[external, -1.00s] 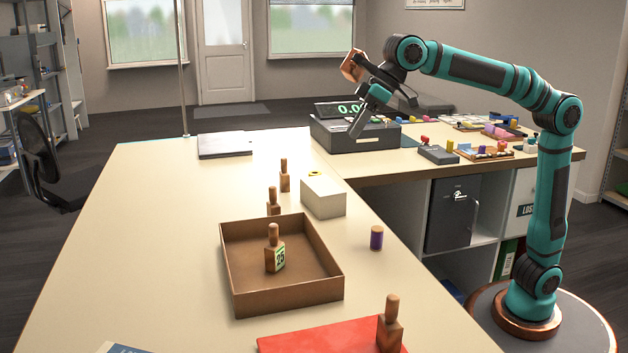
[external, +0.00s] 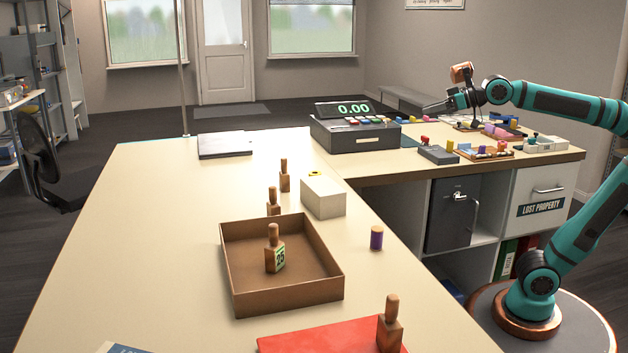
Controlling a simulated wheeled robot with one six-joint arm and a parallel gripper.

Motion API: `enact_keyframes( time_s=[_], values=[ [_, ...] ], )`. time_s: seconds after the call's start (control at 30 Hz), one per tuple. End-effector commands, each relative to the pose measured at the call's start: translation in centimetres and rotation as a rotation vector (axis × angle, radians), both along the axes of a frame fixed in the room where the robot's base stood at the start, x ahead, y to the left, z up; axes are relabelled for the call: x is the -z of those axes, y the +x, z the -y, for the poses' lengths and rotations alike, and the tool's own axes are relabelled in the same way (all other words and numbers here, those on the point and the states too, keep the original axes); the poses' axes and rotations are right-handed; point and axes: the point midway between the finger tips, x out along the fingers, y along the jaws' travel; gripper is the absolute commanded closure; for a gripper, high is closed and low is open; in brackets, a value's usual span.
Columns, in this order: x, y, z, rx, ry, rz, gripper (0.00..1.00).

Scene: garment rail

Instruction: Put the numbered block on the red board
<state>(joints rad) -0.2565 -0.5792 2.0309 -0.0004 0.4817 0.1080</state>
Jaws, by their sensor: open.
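The numbered block (external: 279,260), a wooden piece with a knob handle and a pale green label reading 25, stands upright inside the brown tray (external: 290,299). The red board (external: 310,339) lies at the front edge of the view, partly cut off. Another wooden block with a handle (external: 390,332) stands at its right end; no number shows on it. My gripper (external: 428,108) is open and empty above the far side counter, right of the cash register and far from the numbered block.
Two more handled blocks (external: 285,180) (external: 273,207) stand behind the tray, near a white box (external: 323,197). A purple cylinder (external: 376,238) stands right of the tray. The cash register (external: 352,132) and small colourful items sit on the far counter. The table's left side is clear.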

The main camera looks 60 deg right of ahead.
Motion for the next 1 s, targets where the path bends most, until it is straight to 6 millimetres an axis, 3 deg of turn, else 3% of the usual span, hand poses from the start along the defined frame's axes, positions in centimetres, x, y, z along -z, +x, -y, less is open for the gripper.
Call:
enact_keyframes(
  time_s=[0.03,0.2,0.4,0.63,1.0],
  values=[
    [0.6,-1.3,1.6,0.026,-0.001,0.031,0.38],
    [3.0,-5.2,5.9,0.103,-0.015,0.143,0.38],
    [6.0,-9.3,9.5,0.184,-0.044,0.256,0.38],
    [7.9,-11.6,11.2,0.229,-0.063,0.321,0.38],
    [8.0,-11.8,11.3,0.232,-0.065,0.326,0.38]
  ],
)
